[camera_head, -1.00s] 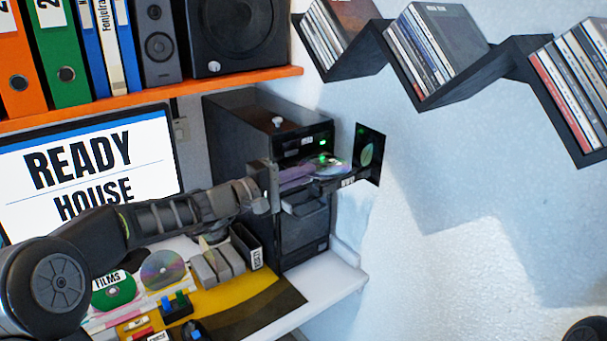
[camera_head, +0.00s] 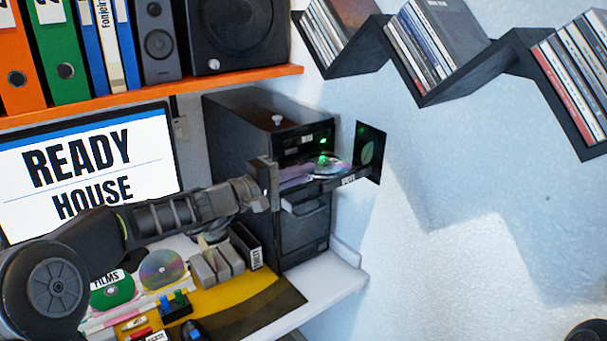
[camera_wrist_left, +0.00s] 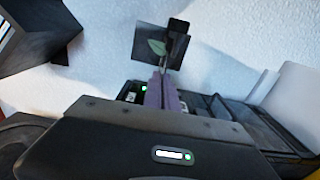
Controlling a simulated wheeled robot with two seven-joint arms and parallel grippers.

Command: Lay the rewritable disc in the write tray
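The rewritable disc (camera_head: 328,166), shiny with rainbow sheen, lies nearly flat at the open write tray (camera_head: 355,178) of the black computer tower. My left gripper (camera_head: 305,174) comes in from the left, its fingers close together on the disc's near edge. In the left wrist view the fingers (camera_wrist_left: 164,92) are pinched together, with the disc (camera_wrist_left: 172,60) as a thin edge-on sliver beyond them. Whether the disc touches the tray floor I cannot tell. My right gripper is not in view.
A dark square panel with a leaf mark (camera_head: 369,153) stands upright at the tray's outer end. A lower drawer (camera_head: 305,205) sticks out below. A green disc labelled FILMS (camera_head: 112,290) and a silver disc (camera_head: 162,268) lie on the desk. Zigzag disc shelves (camera_head: 480,75) hang upper right.

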